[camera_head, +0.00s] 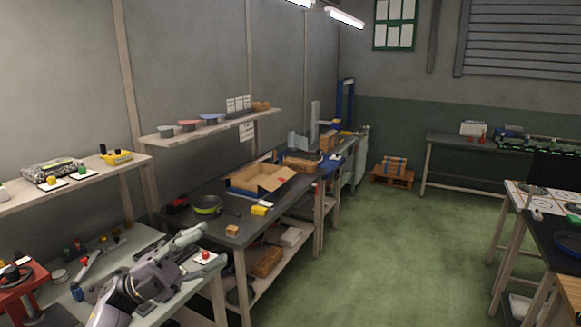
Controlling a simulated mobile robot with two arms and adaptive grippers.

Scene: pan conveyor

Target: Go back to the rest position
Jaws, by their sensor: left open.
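My left gripper (200,248) is at the lower left, over the front end of the near workbench (170,292). Its grey jaws are apart and point right, with no object seen between them. A small white plate with a red button (205,257) lies close by the jaw tips in the picture; I cannot tell if they touch. A dark pan with a yellow-green rim (207,205) stands on the dark bench behind, apart from the gripper. My right gripper is not in view.
An open cardboard box (260,180) and a yellow object (260,209) are on the dark bench. A red tool (22,282) stands at the left edge. Wall shelves run above. The green floor (360,260) is clear; another table (560,238) stands right.

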